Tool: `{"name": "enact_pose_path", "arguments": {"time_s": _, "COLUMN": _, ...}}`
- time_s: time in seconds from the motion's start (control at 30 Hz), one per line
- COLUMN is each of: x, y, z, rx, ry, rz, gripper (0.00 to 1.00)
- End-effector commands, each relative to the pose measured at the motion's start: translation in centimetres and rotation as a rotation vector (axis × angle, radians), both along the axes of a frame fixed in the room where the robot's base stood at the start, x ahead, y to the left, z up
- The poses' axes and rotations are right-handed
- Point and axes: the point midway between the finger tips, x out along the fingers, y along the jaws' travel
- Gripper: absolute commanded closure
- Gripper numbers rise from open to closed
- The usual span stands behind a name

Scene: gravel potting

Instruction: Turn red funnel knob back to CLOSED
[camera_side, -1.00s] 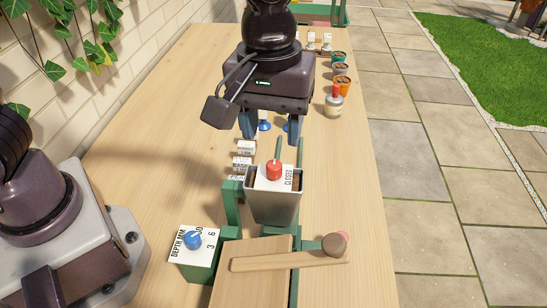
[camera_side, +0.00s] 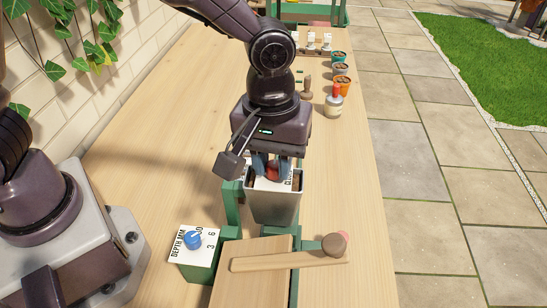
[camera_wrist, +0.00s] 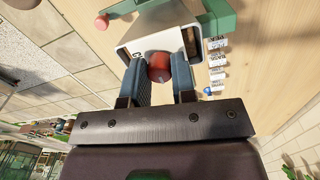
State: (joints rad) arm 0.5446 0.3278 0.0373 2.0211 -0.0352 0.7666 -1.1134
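The red knob (camera_side: 272,171) sits on the white top plate of the grey funnel (camera_side: 273,208), held in a green stand (camera_side: 232,203). My gripper (camera_side: 272,168) is down over the funnel, with one blue-grey finger on each side of the knob. In the wrist view, the fingers (camera_wrist: 159,82) are drawn in against the round red knob (camera_wrist: 159,66), with no clear gap. The CLOSED lettering on the plate is mostly hidden by the gripper. The direction of the knob's pointer cannot be told.
A blue knob (camera_side: 193,240) on a depth box stands at front left. A wooden lever (camera_side: 285,261) crosses the front block. The bench's left middle is clear.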

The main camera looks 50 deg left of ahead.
Motion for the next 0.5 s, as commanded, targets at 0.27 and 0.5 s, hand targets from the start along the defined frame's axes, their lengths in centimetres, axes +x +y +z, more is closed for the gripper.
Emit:
{"name": "enact_pose_path", "arguments": {"time_s": 0.27, "x": 0.02, "y": 0.01, "z": 0.04, "rx": 0.000, "ry": 0.000, "rz": -0.024, "gripper": 0.99}}
{"name": "enact_pose_path", "arguments": {"time_s": 0.5, "x": 0.03, "y": 0.05, "z": 0.06, "rx": 0.000, "ry": 0.000, "rz": -0.139, "gripper": 0.99}}
